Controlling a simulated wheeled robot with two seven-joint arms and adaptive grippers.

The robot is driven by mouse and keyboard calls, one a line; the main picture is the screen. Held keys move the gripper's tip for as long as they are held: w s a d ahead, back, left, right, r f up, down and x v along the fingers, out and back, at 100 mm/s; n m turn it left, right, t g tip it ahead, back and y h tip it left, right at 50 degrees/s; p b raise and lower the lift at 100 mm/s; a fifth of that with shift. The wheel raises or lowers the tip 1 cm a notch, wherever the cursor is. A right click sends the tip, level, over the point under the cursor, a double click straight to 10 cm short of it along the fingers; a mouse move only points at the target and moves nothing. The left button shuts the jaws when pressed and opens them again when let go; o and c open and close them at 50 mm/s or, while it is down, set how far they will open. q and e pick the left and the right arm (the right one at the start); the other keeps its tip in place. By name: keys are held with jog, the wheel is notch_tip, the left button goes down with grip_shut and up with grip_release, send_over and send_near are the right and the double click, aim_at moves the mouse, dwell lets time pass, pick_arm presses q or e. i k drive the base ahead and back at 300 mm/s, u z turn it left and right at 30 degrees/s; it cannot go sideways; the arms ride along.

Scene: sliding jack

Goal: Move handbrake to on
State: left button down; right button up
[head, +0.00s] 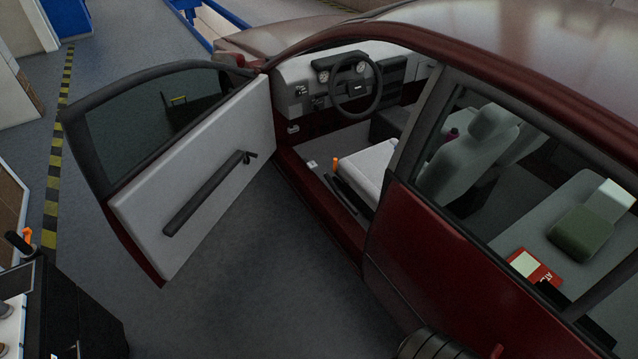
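The dark red car (440,245) stands with its front door (195,185) swung wide open to the left. Through the doorway, a small upright orange piece (335,163) shows beside the light front seat (367,168). A dark elongated bar (346,193) lies low between the seat and the sill. Either may belong to the handbrake; at this size I cannot tell which, nor whether the brake is on or off. The steering wheel (357,88) is farther in, at the dashboard.
The floor (255,275) between the open door and the car is clear. A dark workbench or cart (75,310) stands at the lower left. Rear seats (475,155) and a red box (535,267) show through the rear window. A black-yellow floor stripe (54,175) runs left of the door.

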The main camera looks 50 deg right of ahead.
aim_at(336, 189)
jog(key=i, duration=1.95)
jog(key=z, duration=2.7)
jog(key=i, duration=0.5)
jog(key=z, duration=0.05)
